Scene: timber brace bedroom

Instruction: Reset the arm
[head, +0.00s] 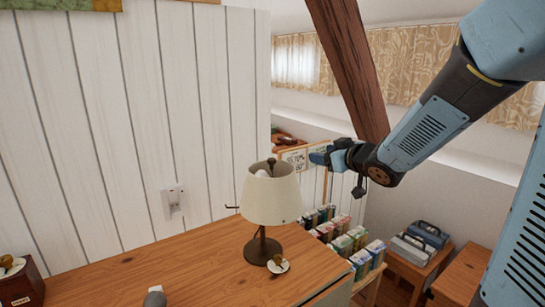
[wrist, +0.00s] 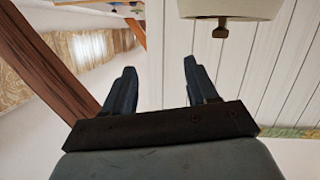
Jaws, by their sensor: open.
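My gripper (head: 320,155) is at the end of my blue and black arm, which reaches in from the right in the head view. It is in the air to the right of the lamp (head: 272,198) and appears a little above its shade. In the wrist view the two fingers of my gripper (wrist: 157,88) stand wide apart with nothing between them. The lamp's cream shade also shows in the wrist view (wrist: 230,8), at the top edge and apart from the fingers.
The lamp stands on a wooden desk (head: 190,262) beside a small round item on a white base (head: 278,265). A dark wooden box (head: 22,285) is at left. A brown timber brace (head: 347,65) slants down behind my arm. Cartons (head: 343,245) stand beyond the desk.

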